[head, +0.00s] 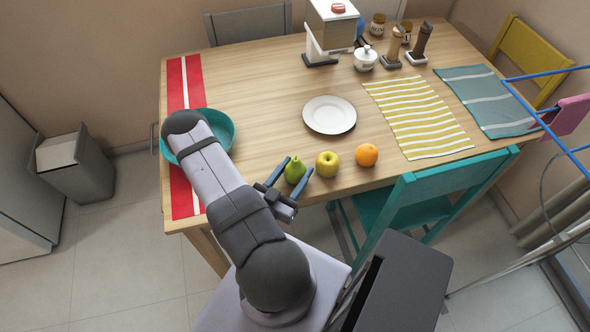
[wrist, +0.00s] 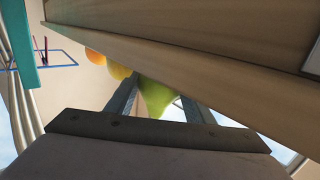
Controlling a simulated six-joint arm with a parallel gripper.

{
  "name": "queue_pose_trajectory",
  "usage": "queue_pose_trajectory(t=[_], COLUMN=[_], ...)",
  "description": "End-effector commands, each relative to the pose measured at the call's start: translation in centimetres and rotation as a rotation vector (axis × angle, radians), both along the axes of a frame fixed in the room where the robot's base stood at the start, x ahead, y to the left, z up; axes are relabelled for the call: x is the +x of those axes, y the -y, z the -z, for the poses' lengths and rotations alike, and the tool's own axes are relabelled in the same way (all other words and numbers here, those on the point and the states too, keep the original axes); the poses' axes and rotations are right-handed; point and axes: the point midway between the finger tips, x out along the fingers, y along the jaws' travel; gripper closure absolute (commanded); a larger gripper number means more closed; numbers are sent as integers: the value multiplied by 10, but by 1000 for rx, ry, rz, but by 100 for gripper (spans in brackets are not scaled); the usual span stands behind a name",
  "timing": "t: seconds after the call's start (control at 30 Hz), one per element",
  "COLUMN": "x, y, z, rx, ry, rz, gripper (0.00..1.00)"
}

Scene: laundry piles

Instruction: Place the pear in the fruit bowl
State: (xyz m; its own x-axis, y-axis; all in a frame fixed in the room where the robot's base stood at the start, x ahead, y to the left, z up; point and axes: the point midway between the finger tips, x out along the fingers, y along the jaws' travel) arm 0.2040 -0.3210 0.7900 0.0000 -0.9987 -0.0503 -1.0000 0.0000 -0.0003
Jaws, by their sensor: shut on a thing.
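The green pear (head: 294,170) is near the front edge of the wooden table, left of a yellow apple. My gripper (head: 290,180) is shut on the pear, one finger on each side of it. In the wrist view the pear (wrist: 157,97) shows between the two fingers (wrist: 160,102), partly covered by them. I cannot tell whether the pear still touches the tabletop. The teal fruit bowl (head: 226,124) is at the left of the table on a red runner. My arm covers part of the bowl, and its inside is mostly hidden.
The yellow apple (head: 327,164) and an orange (head: 367,155) stand right of the pear. A white plate (head: 329,115) lies behind them. A striped yellow placemat (head: 418,118) is further right. A teal chair (head: 425,200) stands at the front edge. Bare tabletop (head: 265,110) lies between bowl and plate.

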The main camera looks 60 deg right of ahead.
Motion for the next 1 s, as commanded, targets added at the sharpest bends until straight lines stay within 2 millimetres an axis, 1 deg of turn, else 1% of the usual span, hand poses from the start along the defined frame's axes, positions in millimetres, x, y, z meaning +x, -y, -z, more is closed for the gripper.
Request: queue_pose_trajectory(t=[0.17,0.2,0.27,0.3,0.67,0.87,1.0], x=[0,0,0,0,0,2,2], y=[0,0,0,0,0,-9,-21], z=[5,5,4,4,4,5,4], rx=[-1,0,0,0,0,2,1], ry=[0,0,0,0,0,-1,-1], rz=[0,0,0,0,0,-4,-6], gripper=[78,50,35,33,33,33,33])
